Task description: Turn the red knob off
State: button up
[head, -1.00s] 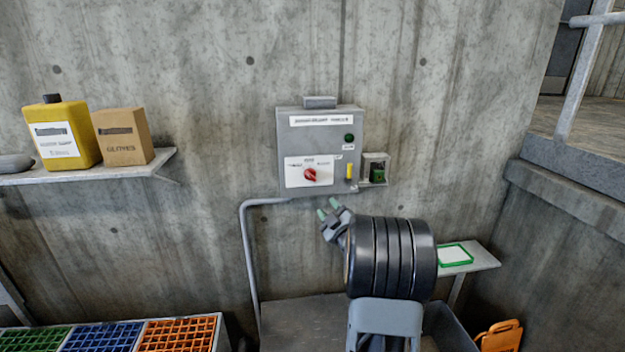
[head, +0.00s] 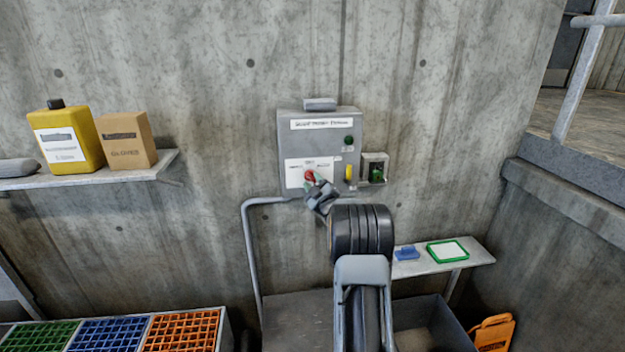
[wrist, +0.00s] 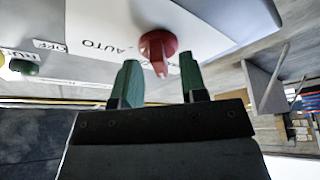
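The red knob (head: 310,175) sits on a white label plate on the lower front of the grey control box (head: 345,165) on the concrete wall. In the wrist view the red knob (wrist: 158,50) has a pointer ridge, with the words "AUTO" and "OFF" printed to its left. My gripper (head: 315,181) is just below the knob. In the wrist view its two green fingertips (wrist: 160,72) are apart, one on each side of the knob's pointer. Contact between fingers and knob cannot be told.
A green button (head: 348,139) and a yellow part (head: 349,172) are on the box, right of the knob. A small case (head: 374,157) with a green item hangs beside it. A shelf (head: 160,166) holds a yellow jug and a carton at left.

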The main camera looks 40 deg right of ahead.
jog(key=shift+w+r, duration=0.1)
jog(key=shift+w, duration=0.2)
grip_shut()
